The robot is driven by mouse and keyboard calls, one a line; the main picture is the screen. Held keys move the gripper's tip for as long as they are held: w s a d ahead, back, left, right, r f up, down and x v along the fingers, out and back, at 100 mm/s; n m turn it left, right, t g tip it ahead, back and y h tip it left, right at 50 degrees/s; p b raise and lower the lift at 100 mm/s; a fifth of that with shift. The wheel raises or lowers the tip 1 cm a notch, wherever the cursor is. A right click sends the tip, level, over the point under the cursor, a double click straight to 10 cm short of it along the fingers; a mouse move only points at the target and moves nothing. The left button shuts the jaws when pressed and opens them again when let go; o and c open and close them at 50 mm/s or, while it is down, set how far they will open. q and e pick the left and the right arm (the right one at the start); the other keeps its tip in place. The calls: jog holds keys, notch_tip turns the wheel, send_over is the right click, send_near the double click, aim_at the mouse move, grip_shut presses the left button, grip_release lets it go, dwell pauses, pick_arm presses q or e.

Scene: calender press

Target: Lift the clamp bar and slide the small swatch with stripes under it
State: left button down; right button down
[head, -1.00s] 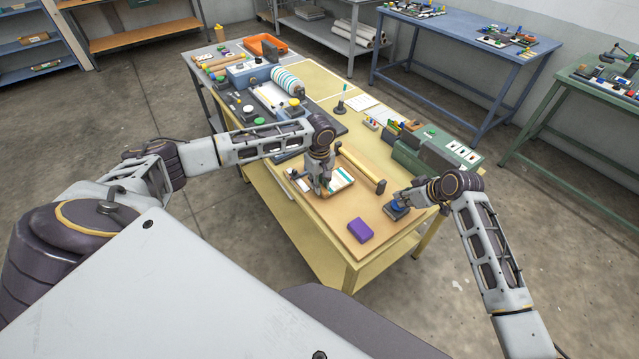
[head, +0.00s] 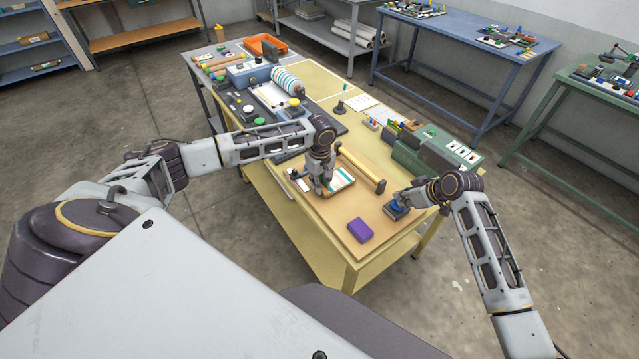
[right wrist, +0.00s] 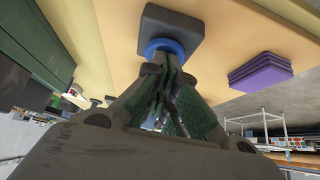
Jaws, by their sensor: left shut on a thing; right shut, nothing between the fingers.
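A shallow tray (head: 352,184) on the tan board holds pale swatches with teal stripes (head: 341,178). My left gripper (head: 322,190) points down at the left part of this tray and is shut on what seems to be a swatch; its fingers hide most of it. My right gripper (head: 401,203) is shut and empty. In the right wrist view its closed fingers (right wrist: 160,105) are at the blue ring of a dark square block (right wrist: 172,30), which also shows in the head view (head: 394,213). I cannot clearly identify the clamp bar.
A purple block (head: 360,230) lies near the board's front edge. A green case (head: 428,152) stands at the right edge. A striped roll (head: 287,81) sits at the far left. The front board is mostly clear.

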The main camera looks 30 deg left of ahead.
aim_at(334, 181)
pick_arm(q)
jog(key=shift+w+d+f, duration=0.1)
jog(key=shift+w, duration=0.15)
pick_arm(e)
jog(key=shift+s+f, duration=0.15)
jog(key=shift+f, duration=0.15)
pick_arm(q)
jog(key=shift+w+d+f, duration=0.15)
jog(key=shift+w+f, duration=0.05)
jog(key=shift+w, duration=0.05)
jog(key=shift+w+d+f, duration=0.15)
jog(key=shift+w, duration=0.2)
jog(key=shift+w+d+f, duration=0.1)
jog(key=shift+w+d, duration=0.05)
jog(key=shift+w, duration=0.15)
pick_arm(e)
jog(key=shift+d, duration=0.1)
pick_arm(q)
jog(key=shift+w, duration=0.1)
jog(key=shift+w, duration=0.15)
jog(key=shift+w+d+f, duration=0.1)
jog(key=shift+w+d, duration=0.2)
jog(key=shift+w, duration=0.3)
jog(key=shift+w+d+f, duration=0.1)
jog(key=shift+w+d, duration=0.15)
jog(key=shift+w, duration=0.3)
jog(key=shift+w, duration=0.1)
dwell(0.4)
